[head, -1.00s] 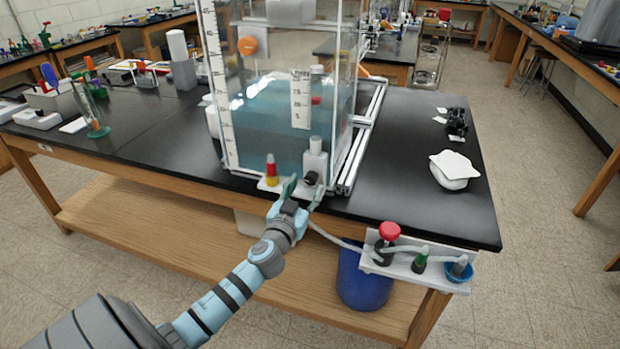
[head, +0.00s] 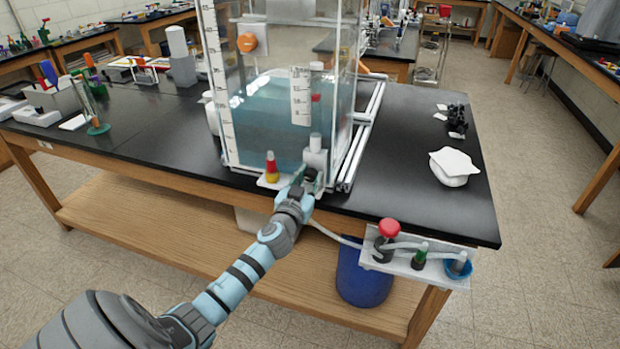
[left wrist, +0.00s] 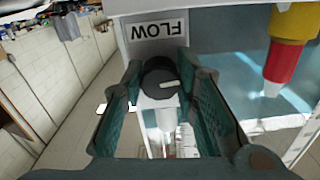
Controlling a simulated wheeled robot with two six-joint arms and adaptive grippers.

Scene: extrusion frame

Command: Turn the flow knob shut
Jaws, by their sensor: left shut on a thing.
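The flow knob (left wrist: 160,82) is a dark round knob with a white pointer mark, under a FLOW label (left wrist: 156,30) that reads upside down in the left wrist view. It sits on a white valve block (head: 315,158) at the tank's front lower corner. My left gripper (left wrist: 163,88) has its two teal fingers on both sides of the knob and is shut on it. In the head view my left gripper (head: 306,182) reaches the knob and partly hides it. My right gripper is not in view.
A clear tank (head: 270,125) of blue water stands on the black bench. A red and yellow fitting (head: 271,167) is beside the knob. A white bracket (head: 400,264) with a red knob (head: 389,228) hangs at the bench's front edge, near a blue bucket (head: 360,278).

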